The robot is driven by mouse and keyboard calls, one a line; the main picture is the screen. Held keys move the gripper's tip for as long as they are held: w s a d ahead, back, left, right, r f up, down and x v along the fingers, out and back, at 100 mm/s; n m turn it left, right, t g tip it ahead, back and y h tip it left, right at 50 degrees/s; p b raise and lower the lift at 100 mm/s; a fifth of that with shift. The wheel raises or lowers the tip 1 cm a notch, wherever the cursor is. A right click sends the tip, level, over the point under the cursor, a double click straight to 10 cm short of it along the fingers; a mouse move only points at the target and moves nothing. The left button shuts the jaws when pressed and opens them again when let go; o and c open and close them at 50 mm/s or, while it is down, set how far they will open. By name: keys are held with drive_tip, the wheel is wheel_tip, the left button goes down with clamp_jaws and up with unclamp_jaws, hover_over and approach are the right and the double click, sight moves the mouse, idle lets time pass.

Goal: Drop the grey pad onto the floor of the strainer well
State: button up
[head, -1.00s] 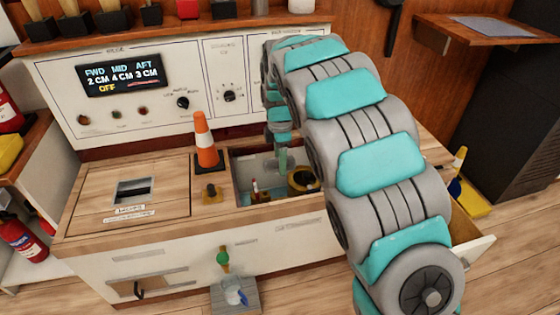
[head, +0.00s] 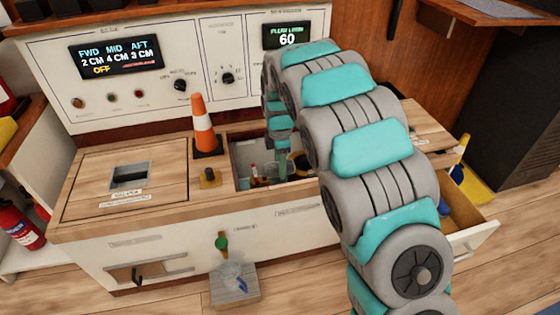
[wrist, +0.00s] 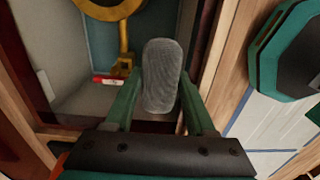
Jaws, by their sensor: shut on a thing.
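The grey pad (wrist: 161,76) is a rounded, mesh-textured oblong, upright in the wrist view. My gripper (wrist: 160,92) is shut on it, with a green finger on either side. The strainer well (head: 243,160) is a rectangular opening in the wooden counter in the head view. Its pale floor (wrist: 95,100) shows left of the pad in the wrist view. In the head view my gripper (head: 283,168) reaches down at the well; the pad cannot be made out there. I cannot tell the pad's height above the floor.
A brass ring fitting (wrist: 124,42) and a small red cylinder (wrist: 108,80) are in the well, beside the pad in the wrist view. An orange cone (head: 203,125) stands on the counter left of the well. An open drawer (head: 465,225) juts out at right.

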drive_tip(key=shift+f, duration=0.25)
drive_tip(key=o, duration=1.4)
drive_tip(key=shift+r, duration=0.1)
wheel_tip(320, 180, up, 7)
drive_tip(key=shift+r, duration=0.35)
